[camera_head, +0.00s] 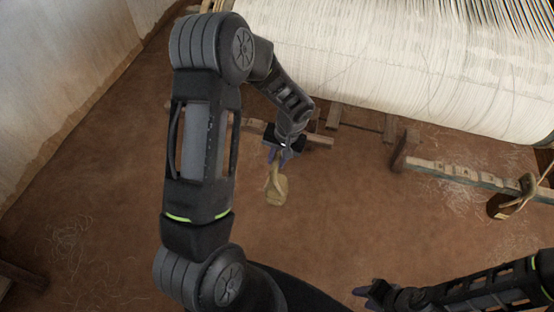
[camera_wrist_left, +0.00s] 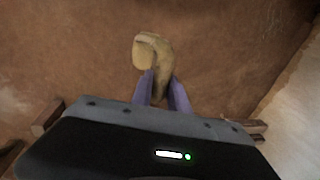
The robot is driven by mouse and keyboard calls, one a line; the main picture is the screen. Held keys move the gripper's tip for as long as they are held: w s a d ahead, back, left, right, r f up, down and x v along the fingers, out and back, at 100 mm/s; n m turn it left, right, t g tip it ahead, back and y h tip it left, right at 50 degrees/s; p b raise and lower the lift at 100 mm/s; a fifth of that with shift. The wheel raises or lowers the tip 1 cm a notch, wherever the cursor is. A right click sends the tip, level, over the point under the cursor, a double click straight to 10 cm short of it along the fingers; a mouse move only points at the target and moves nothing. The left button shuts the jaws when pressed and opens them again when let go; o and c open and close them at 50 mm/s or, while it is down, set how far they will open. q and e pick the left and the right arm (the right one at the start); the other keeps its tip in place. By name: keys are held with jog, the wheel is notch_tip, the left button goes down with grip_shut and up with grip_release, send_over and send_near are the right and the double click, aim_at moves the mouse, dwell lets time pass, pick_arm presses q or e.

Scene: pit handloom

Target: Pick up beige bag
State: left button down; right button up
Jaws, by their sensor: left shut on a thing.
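The beige bag (camera_head: 276,189) is below my left gripper (camera_head: 279,155) in the head view, near the middle of the picture. My left gripper is shut on the bag's narrow upper part. In the left wrist view the bag (camera_wrist_left: 152,56) shows beyond the two purple fingers (camera_wrist_left: 162,92), its wider end pointing away from them. I cannot tell whether the bag touches the floor. My right gripper (camera_head: 367,290) is at the bottom of the head view, apart from the bag; its finger gap is not clear.
The loom's wide white cloth roll (camera_head: 400,70) fills the upper right. Wooden beams (camera_head: 460,172) lie low beneath it. A brown basket-like object (camera_head: 505,205) stands at the right edge. A pale wall (camera_head: 60,60) rises at the left. The brown floor (camera_head: 350,220) is mostly clear.

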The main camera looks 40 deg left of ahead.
aim_at(271, 169)
pick_arm(q)
jog(key=shift+w+r, duration=0.1)
dwell(0.6)
notch_tip(271, 169, up, 3)
jog(key=p, duration=0.5)
jog(key=shift+p, duration=0.3)
jog(key=shift+s+d, duration=0.25)
jog(key=shift+s, duration=0.5)
jog(key=shift+s+d, duration=0.2)
jog(key=shift+s, duration=0.6)
jog(key=shift+s+d, duration=0.25)
jog(key=shift+s, duration=0.5)
jog(key=s+d+b, duration=0.3)
jog(key=s+b, duration=0.1)
jog(key=s, duration=0.5)
jog(key=shift+s+r, duration=0.3)
jog(key=shift+r, duration=0.1)
jog(key=shift+d, duration=0.15)
